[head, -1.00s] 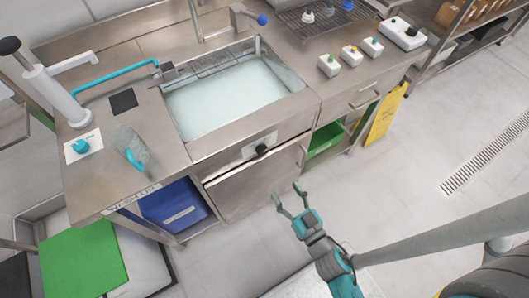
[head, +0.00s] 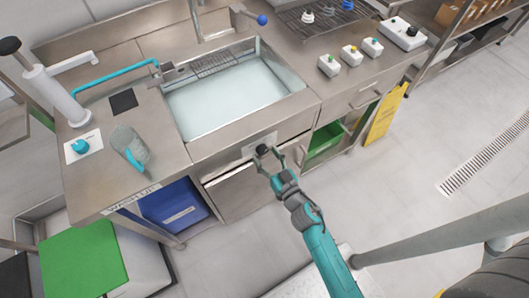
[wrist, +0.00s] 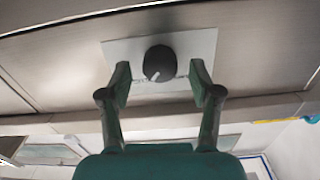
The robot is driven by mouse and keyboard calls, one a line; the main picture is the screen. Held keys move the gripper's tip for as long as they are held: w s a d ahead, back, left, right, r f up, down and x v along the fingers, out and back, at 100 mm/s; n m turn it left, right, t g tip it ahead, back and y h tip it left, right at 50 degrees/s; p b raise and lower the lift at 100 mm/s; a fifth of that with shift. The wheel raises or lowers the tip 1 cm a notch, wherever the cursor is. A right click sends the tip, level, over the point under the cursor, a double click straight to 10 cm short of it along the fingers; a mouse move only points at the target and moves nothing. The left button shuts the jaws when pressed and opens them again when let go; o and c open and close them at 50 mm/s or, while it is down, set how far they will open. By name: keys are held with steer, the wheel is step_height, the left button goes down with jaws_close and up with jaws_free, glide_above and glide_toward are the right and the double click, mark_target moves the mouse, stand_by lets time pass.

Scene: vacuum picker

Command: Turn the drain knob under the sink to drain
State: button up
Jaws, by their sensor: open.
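The black drain knob (head: 262,150) sits on a pale plate on the front panel below the sink (head: 235,95). In the wrist view the knob (wrist: 159,63) is round, with a white pointer mark toward its lower left, on the pale plate (wrist: 125,52). My gripper (head: 270,153) is at the panel in the head view. In the wrist view my gripper (wrist: 160,80) is open, with one finger on each side of the knob and a visible gap to it on both sides. The sink holds pale water.
A blue bin (head: 175,205) and a green crate (head: 325,145) sit under the counter. A yellow floor sign (head: 386,115) stands to the right. The floor at right is open.

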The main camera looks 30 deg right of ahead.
steer(key=shift+w, duration=0.85)
steer(key=c, duration=1.1)
steer(key=shift+c, duration=0.2)
